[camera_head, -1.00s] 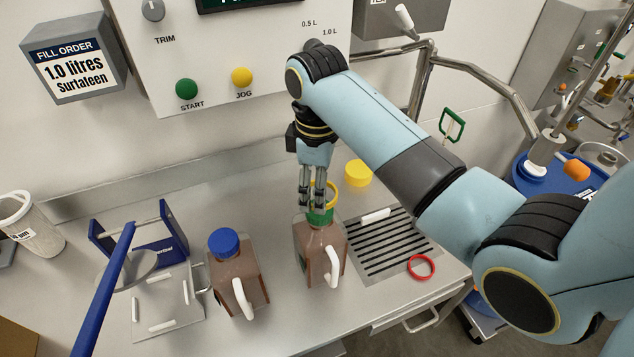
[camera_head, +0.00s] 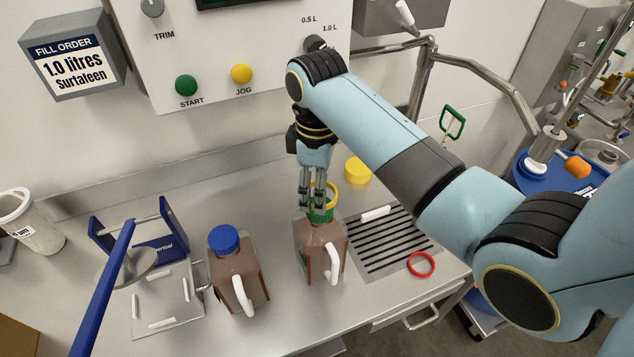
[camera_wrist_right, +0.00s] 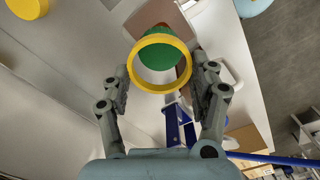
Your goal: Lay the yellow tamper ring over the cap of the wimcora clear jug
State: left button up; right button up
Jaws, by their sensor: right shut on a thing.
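My right gripper (camera_head: 314,197) points down and is shut on the yellow tamper ring (camera_head: 335,193). The ring also shows between the fingers in the right wrist view (camera_wrist_right: 160,91). It is held tilted at the green cap (camera_head: 320,216) of a brownish see-through jug (camera_head: 313,257) with a white handle. In the wrist view the green cap (camera_wrist_right: 158,54) shows through the ring; I cannot tell whether they touch. A similar jug (camera_head: 238,283) with a blue cap (camera_head: 223,239) stands to the left. I cannot read a name on either jug. My left gripper is not in view.
A round yellow thing (camera_head: 358,169) lies behind the green-capped jug. A blue frame (camera_head: 165,236) with a long blue lever (camera_head: 103,287) stands at left. The back wall carries a control panel (camera_head: 215,50).

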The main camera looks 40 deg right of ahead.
jog(key=shift+f+b, duration=0.45)
jog(key=shift+f, duration=1)
jog(key=o, duration=0.8)
jog(key=shift+r+p, duration=0.75)
jog(key=shift+r, duration=2.75)
